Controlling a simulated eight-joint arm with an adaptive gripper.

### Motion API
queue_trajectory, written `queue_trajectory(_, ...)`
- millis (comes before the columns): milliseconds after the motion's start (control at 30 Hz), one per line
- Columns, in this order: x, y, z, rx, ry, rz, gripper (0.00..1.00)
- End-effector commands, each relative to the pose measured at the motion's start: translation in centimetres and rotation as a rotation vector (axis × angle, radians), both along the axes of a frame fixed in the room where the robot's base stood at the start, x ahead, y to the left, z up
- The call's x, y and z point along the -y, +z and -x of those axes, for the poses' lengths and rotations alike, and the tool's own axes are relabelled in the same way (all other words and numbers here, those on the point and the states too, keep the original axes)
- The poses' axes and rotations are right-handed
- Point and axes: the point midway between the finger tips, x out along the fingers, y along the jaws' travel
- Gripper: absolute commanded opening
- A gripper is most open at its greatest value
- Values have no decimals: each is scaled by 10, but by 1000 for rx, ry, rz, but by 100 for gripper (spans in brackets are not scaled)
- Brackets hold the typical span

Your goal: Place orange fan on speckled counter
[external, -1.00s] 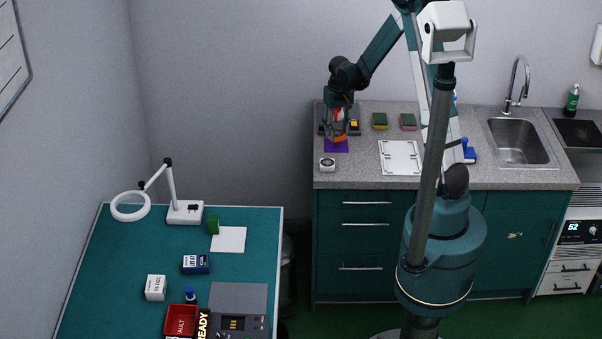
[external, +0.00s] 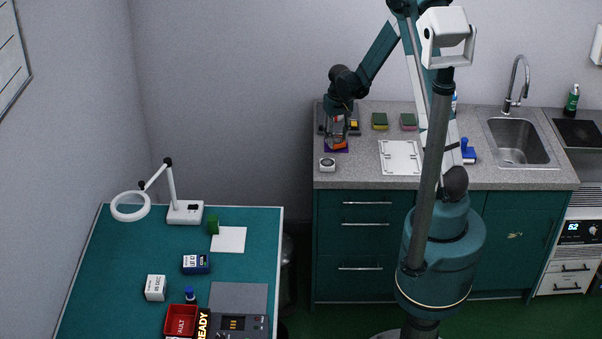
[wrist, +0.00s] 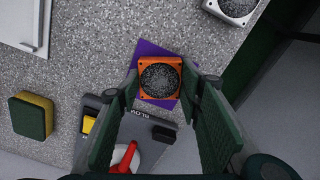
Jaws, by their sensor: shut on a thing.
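The orange fan (wrist: 160,76) is a small square frame with a dark round middle. In the wrist view it sits between the fingertips of my gripper (wrist: 163,82), which is shut on it. The fan is over a purple square (wrist: 146,52) on the speckled counter (wrist: 100,50). I cannot tell whether it touches the square. In the external view my gripper (external: 337,137) points down at the left end of the counter (external: 362,168), partly hiding the orange fan (external: 338,145).
A white-framed fan (external: 327,164) is near the counter's front left edge. Green-yellow sponge (external: 380,121), red-green sponge (external: 408,121) and white panel (external: 400,157) lie to the right. In the wrist view a dark item with a red part (wrist: 125,158) is close to my fingers.

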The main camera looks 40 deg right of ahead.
Motion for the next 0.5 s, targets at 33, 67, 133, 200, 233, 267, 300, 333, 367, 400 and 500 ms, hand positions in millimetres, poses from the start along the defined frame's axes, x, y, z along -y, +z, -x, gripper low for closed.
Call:
queue_trajectory(33,0,0,0,0,0,0,22)
queue_trajectory(67,0,0,0,0,0,0,22)
queue_trajectory(133,0,-1,0,0,0,0,22)
queue_trajectory(200,0,-1,0,0,0,0,22)
queue_trajectory(233,0,-2,0,0,0,0,22)
queue_trajectory(267,0,-2,0,0,0,0,22)
queue_trajectory(300,0,-3,0,0,0,0,22)
queue_trajectory(333,0,-3,0,0,0,0,22)
queue_trajectory(367,0,-4,0,0,0,0,22)
queue_trajectory(400,0,-4,0,0,0,0,22)
queue_trajectory(500,0,-6,0,0,0,0,22)
